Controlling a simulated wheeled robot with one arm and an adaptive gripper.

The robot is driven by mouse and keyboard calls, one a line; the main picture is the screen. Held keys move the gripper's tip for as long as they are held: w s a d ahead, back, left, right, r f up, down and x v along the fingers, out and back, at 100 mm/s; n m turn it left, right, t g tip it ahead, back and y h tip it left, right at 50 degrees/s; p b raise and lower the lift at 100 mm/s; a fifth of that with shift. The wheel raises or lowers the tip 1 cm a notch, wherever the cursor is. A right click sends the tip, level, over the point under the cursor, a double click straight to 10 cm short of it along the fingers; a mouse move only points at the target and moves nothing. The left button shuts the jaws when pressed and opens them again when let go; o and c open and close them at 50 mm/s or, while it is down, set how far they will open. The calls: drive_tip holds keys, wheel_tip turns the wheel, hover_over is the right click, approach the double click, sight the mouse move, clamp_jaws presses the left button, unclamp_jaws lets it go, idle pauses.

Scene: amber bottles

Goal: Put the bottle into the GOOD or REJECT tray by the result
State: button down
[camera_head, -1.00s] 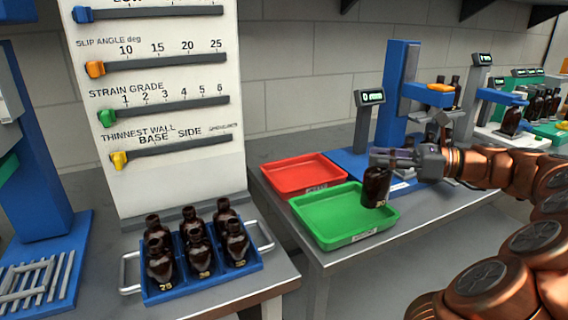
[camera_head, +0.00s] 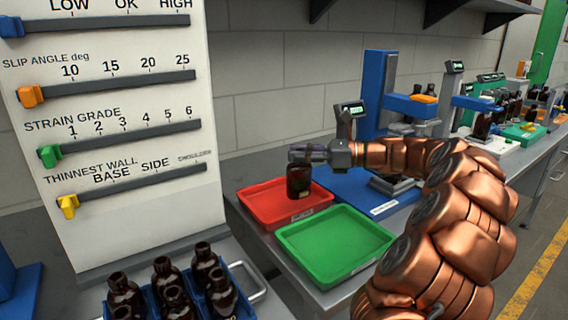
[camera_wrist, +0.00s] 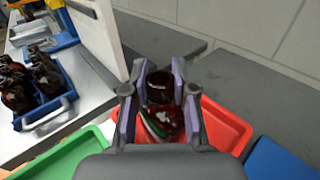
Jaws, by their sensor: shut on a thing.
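A dark amber bottle (camera_head: 299,181) is upright in my gripper (camera_head: 308,155), which is shut on its upper part. The bottle is over the red tray (camera_head: 262,207), near that tray's right side; I cannot tell whether its base touches the tray floor. In the wrist view the bottle (camera_wrist: 160,90) sits between the two finger pads, with the red tray (camera_wrist: 225,128) below and around it. The green tray (camera_head: 335,243) lies in front of the red one and is empty. The trays' label text is too small to read.
A blue crate (camera_head: 246,296) of several amber bottles stands at the lower left. A white board (camera_head: 130,140) with sliders rises behind it. A blue test stand (camera_head: 378,90) stands behind my arm. More bottles and instruments line the bench at right.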

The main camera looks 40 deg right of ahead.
drive_tip(key=w+a+f, duration=0.1)
drive_tip(key=w+f, duration=0.3)
drive_tip(key=w, duration=0.1)
idle(0.4)
drive_tip(key=shift+f, duration=0.1)
drive_tip(key=c, duration=0.9)
unclamp_jaws()
drive_tip(key=shift+c, duration=0.2)
drive_tip(key=v, duration=1.2)
drive_tip(key=shift+r, duration=0.2)
drive_tip(key=shift+r, duration=0.1)
